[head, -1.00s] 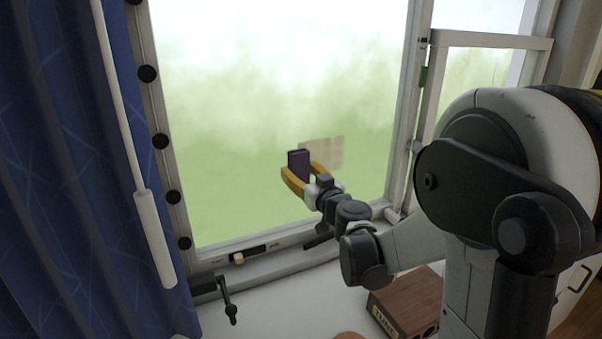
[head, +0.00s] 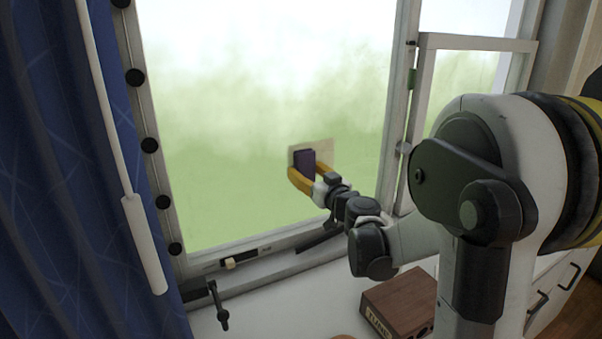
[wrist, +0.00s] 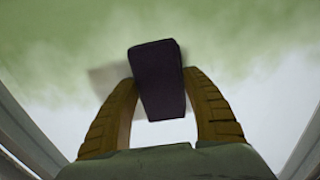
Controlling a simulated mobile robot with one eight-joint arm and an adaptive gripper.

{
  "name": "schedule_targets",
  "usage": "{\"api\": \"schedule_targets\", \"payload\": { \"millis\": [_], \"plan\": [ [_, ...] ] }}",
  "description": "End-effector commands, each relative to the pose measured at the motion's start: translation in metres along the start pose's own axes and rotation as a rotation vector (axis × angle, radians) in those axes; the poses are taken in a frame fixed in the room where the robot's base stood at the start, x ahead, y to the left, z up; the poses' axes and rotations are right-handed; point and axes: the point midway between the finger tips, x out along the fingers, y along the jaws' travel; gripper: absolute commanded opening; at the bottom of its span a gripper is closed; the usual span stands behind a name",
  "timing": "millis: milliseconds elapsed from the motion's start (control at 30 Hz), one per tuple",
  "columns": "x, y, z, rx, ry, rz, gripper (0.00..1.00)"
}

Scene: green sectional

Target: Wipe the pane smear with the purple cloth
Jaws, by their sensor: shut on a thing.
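The purple cloth (head: 304,163) is a dark folded block held upright between the yellow fingers of my gripper (head: 314,178). In the wrist view the cloth (wrist: 158,82) stands between both fingertips, and my gripper (wrist: 160,90) is shut on it. The pane smear (head: 325,153) is a pale beige patch on the window pane (head: 240,110). The cloth overlaps the left and middle part of the smear in the head view. In the wrist view the smear (wrist: 106,78) shows behind the cloth, mostly to its left. I cannot tell whether the cloth touches the glass.
A blue curtain (head: 70,190) and a white rod (head: 146,245) hang at the left. A window crank (head: 219,308) stands at the lower left of the frame. A brown wooden box (head: 400,300) labelled TUNE sits on the white surface below my arm.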

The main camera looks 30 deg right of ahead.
Motion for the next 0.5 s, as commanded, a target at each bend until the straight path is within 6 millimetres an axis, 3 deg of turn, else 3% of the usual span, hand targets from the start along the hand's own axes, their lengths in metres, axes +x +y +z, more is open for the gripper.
{"api": "schedule_targets", "payload": {
  "millis": [267,500],
  "plan": [
    [0.002,0.027,0.000,0.000,0.000,0.002,0.33],
    [0.003,0.035,0.000,0.000,0.000,0.001,0.33]
  ]
}}
